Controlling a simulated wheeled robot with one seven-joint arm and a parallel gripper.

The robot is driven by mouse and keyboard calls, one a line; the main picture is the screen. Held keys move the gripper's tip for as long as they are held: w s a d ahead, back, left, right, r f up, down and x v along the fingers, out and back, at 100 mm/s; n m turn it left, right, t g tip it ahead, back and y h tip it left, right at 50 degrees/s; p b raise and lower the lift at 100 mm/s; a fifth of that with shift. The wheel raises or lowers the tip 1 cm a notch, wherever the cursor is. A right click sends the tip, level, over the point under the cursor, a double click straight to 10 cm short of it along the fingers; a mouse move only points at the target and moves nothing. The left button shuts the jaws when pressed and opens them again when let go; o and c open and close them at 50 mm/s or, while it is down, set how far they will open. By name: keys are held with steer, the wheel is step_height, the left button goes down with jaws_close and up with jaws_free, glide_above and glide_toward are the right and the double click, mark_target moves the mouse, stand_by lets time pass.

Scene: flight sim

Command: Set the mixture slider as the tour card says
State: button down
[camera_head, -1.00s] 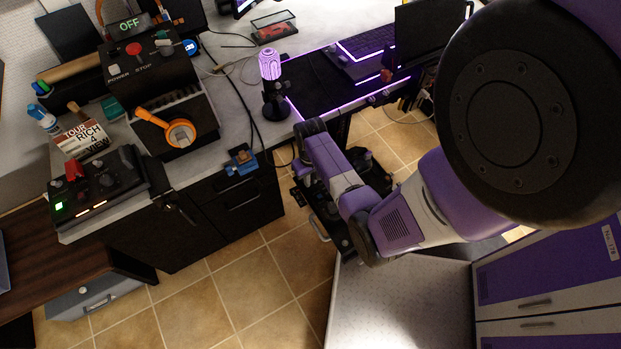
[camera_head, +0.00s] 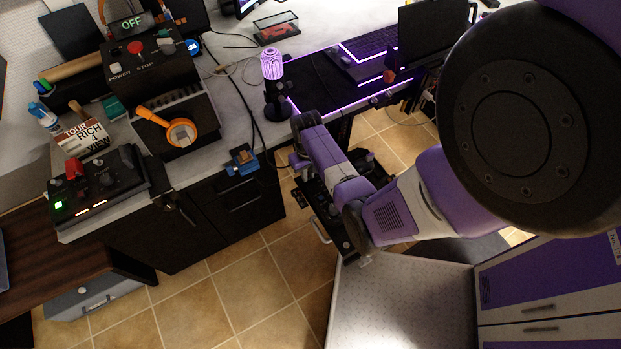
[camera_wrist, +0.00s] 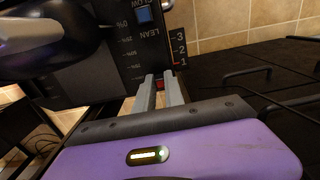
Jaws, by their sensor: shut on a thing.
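The tour card (camera_head: 88,137) stands at the left end of the desk in the head view and reads "TOUR RICH 4 VIEW". In the wrist view, a dark panel (camera_wrist: 108,62) carries the word "LEAN", a percent scale and the numbers 1, 2 and 3 beside a red line. My gripper (camera_wrist: 160,80) is shut at this panel, on a small red slider knob (camera_wrist: 160,85) close to the 1. Most of the knob and its slot are hidden by the fingers. The fingertips cannot be made out in the head view.
A blue square control (camera_wrist: 144,14) lies beyond the fingers, and a large dark rounded part crowds the upper left of the wrist view. A control box with a red knob (camera_head: 74,167) and an orange lever (camera_head: 152,116) stand on the desk. Tiled floor is open in front.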

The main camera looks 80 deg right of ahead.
steer(key=shift+w+d, duration=0.1)
steer(key=c, duration=1.4)
jaws_free()
steer(key=shift+r+p, duration=0.4)
steer(key=shift+r, duration=3.55)
steer(key=a+n+t+h, duration=0.4)
steer(key=a+n+t, duration=0.15)
steer(key=a, duration=1.35)
steer(key=s+a+r+n+t+y, duration=0.1)
steer(key=a+r, duration=0.4)
steer(key=r, duration=0.5)
steer(key=s+a+r+n+t+y, duration=0.1)
steer(key=a+r+t, duration=0.4)
steer(key=r, duration=0.5)
steer(key=s+a+r+n+t+y, duration=0.2)
steer(key=s+a+r, duration=0.3)
steer(key=r, duration=0.5)
steer(key=shift+r+t, duration=0.2)
steer(key=shift+t, duration=0.55)
